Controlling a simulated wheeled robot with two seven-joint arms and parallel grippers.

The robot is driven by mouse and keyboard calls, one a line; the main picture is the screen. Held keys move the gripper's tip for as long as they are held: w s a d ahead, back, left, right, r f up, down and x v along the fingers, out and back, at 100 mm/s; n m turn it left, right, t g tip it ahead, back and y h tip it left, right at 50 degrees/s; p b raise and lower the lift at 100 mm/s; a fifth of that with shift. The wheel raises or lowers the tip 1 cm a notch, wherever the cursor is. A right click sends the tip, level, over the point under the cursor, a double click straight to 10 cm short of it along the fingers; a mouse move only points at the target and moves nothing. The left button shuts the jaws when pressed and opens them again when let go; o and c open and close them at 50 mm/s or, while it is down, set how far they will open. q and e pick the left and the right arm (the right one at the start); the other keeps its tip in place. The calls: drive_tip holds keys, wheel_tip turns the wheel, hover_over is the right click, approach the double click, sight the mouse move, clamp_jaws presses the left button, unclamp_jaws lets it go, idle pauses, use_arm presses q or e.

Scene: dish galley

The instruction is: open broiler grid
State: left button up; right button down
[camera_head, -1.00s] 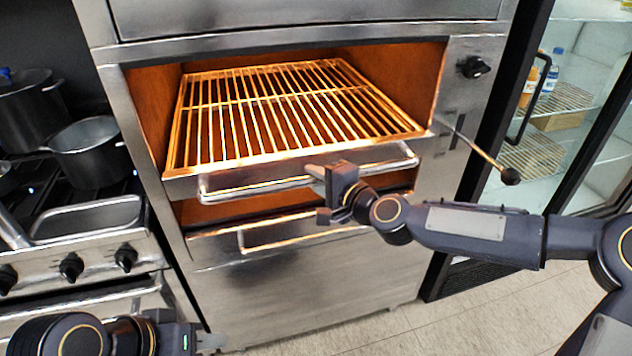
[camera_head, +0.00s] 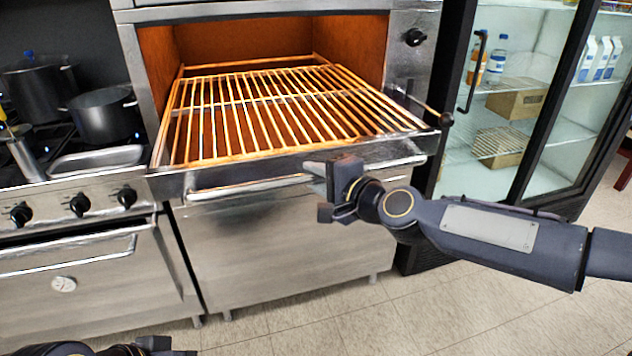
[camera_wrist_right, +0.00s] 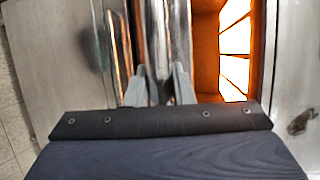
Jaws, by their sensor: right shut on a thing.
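The broiler grid (camera_head: 270,108) is a rack of glowing orange bars with a steel front. It sticks out of the orange-lit broiler opening toward me. A long bar handle (camera_head: 250,186) runs along its front. My right gripper (camera_head: 318,178) is at the right part of this handle and shut on it. In the right wrist view the two grey fingers (camera_wrist_right: 158,88) stand on either side of the steel bar. Of my left arm only a dark part shows at the bottom left edge of the head view; its fingers cannot be made out.
A stove with pots (camera_head: 104,115) and knobs stands to the left. A glass-door fridge (camera_head: 520,100) with bottles and cartons stands to the right. A lever with a black knob (camera_head: 446,119) sticks out right of the grid. The tiled floor (camera_head: 330,322) in front is clear.

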drive_tip(key=shift+s+d, duration=0.15)
drive_tip(key=shift+s, duration=0.25)
use_arm(q)
drive_tip(key=shift+s+d+f, duration=0.15)
drive_tip(key=shift+s+d, duration=0.05)
drive_tip(key=shift+s, duration=0.15)
use_arm(e)
drive_tip(key=c, duration=1.3)
unclamp_jaws()
drive_tip(key=shift+o, duration=0.2)
drive_tip(key=shift+d, duration=0.1)
drive_tip(key=b+v, duration=0.2)
drive_tip(key=v, duration=0.3)
drive_tip(key=shift+s+d, duration=0.1)
drive_tip(key=shift+d, duration=0.2)
use_arm(q)
wheel_tip(320, 180, down, 3)
drive_tip(key=shift+r+b, duration=0.1)
drive_tip(key=shift+b, duration=0.35)
use_arm(e)
drive_tip(key=shift+v, duration=1.05)
drive_tip(key=shift+a+r, duration=0.1)
drive_tip(key=shift+a, duration=0.05)
